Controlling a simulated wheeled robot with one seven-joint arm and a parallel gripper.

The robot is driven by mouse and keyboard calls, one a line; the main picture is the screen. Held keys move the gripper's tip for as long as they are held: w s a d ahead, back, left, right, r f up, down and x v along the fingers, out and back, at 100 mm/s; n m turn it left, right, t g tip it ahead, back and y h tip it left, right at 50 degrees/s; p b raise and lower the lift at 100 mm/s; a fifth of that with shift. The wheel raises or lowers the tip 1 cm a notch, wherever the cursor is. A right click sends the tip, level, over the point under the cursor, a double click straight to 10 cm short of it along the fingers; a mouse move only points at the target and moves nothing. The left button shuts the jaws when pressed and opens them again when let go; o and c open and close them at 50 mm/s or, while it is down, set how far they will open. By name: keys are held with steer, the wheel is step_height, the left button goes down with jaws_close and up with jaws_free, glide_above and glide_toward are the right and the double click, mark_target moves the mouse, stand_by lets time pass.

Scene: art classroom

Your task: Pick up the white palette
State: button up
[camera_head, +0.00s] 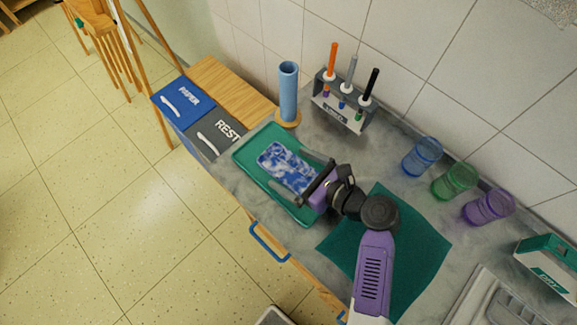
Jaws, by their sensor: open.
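A blue-and-white mottled rectangular slab (286,166) lies on a green tray (250,151) on the counter. No plainly white palette shows, and I cannot tell whether this slab is the palette. My gripper (296,174) is open over the right part of the tray, with its dark fingers on either side of the slab's right end. I cannot tell whether the fingers touch the slab. My wrist hides the tray's right edge.
A blue cylinder (288,92) stands behind the tray. A rack (342,108) holds brushes or markers. Blue (422,157), green (455,181) and purple (489,207) cups stand along the wall. Bins labelled PAPER (183,103) and REST (216,134) are left. A teal cloth (420,249) lies under my arm.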

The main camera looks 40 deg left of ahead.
steer(key=shift+a+f, duration=0.1)
steer(key=shift+a, duration=0.1)
steer(key=c, duration=1.5)
